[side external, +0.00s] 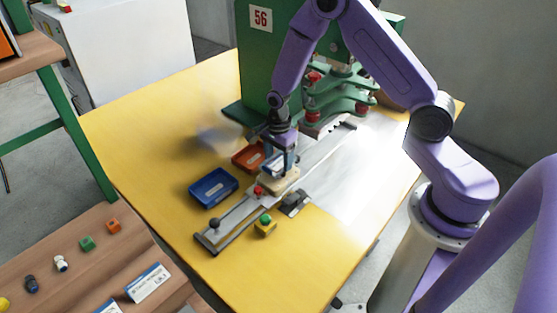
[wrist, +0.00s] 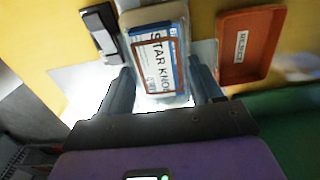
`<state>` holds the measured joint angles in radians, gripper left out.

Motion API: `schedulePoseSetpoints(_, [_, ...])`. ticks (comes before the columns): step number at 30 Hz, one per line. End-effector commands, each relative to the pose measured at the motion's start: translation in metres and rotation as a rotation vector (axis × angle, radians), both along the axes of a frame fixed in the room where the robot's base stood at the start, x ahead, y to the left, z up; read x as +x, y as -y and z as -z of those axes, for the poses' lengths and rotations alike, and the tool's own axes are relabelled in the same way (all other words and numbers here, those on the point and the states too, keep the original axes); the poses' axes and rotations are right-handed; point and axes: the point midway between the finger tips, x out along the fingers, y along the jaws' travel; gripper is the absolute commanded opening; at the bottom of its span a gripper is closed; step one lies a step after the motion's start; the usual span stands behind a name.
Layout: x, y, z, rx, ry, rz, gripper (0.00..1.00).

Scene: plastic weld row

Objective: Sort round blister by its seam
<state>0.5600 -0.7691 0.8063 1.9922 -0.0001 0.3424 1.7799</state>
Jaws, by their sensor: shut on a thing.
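My gripper (side external: 281,163) is shut on a clear blister pack (wrist: 162,62), one finger on each side. The pack's printed card reads "STAR KNO…" and has a brown outline. In the side external view the pack is small and partly hidden by my gripper, just above or on a tan block (side external: 285,182) on the metal rail. I cannot tell whether it touches the block. Its seam cannot be made out. A red tray (side external: 246,156) lies beside the rail; it also shows with a white label in the wrist view (wrist: 262,22). A blue tray (side external: 213,187) lies nearer the front.
A green press (side external: 258,70) marked 56 stands behind. The rail (side external: 222,229) crosses the yellow table (side external: 140,122). A yellow button box (side external: 265,228) and a dark-and-silver device (side external: 295,203) sit before it. A blurred shape (side external: 214,138) is left of the red tray.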

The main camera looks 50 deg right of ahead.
Motion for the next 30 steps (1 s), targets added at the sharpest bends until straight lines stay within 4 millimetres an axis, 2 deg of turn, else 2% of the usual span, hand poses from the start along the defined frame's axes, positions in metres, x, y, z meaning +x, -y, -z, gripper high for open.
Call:
schedulePoseSetpoints(12, [0.0,0.0,-0.021,0.0,0.0,0.001,0.45])
schedulePoseSetpoints(25, [0.0,0.0,-0.024,0.0,0.0,0.0,0.45])
schedulePoseSetpoints(30, [0.0,0.0,-0.031,0.0,0.001,0.001,0.45])
